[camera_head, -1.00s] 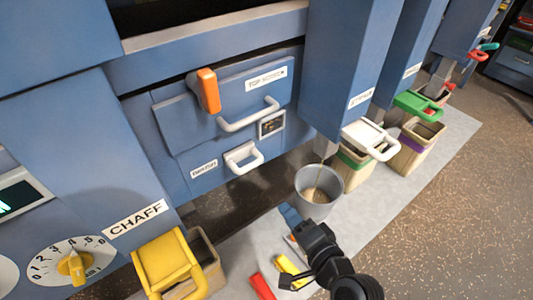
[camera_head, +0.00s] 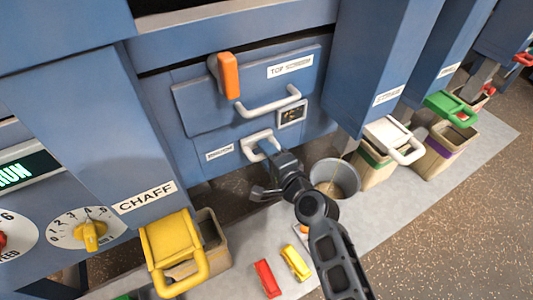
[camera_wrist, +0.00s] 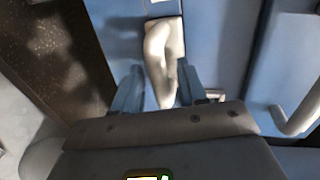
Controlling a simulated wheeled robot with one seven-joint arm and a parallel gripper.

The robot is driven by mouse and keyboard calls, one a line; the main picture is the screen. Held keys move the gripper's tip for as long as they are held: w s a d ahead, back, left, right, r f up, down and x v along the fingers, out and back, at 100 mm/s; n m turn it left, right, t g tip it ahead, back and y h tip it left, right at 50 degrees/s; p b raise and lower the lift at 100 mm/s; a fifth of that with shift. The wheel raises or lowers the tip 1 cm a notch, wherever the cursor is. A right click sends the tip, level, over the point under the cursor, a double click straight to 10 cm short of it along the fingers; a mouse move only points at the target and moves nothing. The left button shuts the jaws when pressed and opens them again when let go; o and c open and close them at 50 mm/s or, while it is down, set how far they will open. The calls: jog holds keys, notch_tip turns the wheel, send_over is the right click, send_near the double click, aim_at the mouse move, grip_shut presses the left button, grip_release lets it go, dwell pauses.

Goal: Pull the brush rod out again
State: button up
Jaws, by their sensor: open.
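The white pull handle (camera_head: 254,145) that looks to be the brush rod's sits low on the blue machine front, beside a small label too blurred to read surely. My gripper (camera_head: 270,150) is at this handle and covers its right part. In the wrist view the white handle (camera_wrist: 163,45) runs down between the two blue fingers of my gripper (camera_wrist: 159,78). The fingers stand open on either side of it, with a gap visible at least on the left. The rod behind the handle is hidden.
Above is a drawer front with a long white handle (camera_head: 268,103) and an orange lever (camera_head: 230,76). A grey bucket (camera_head: 345,172) stands right of my gripper. A yellow-handled chaff bin (camera_head: 172,250) is at lower left. Red (camera_head: 266,279) and yellow (camera_head: 295,262) items lie on the mat.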

jog(key=shift+w+a+f, duration=0.1)
jog(key=shift+w, duration=0.05)
grip_shut()
dwell(0.4)
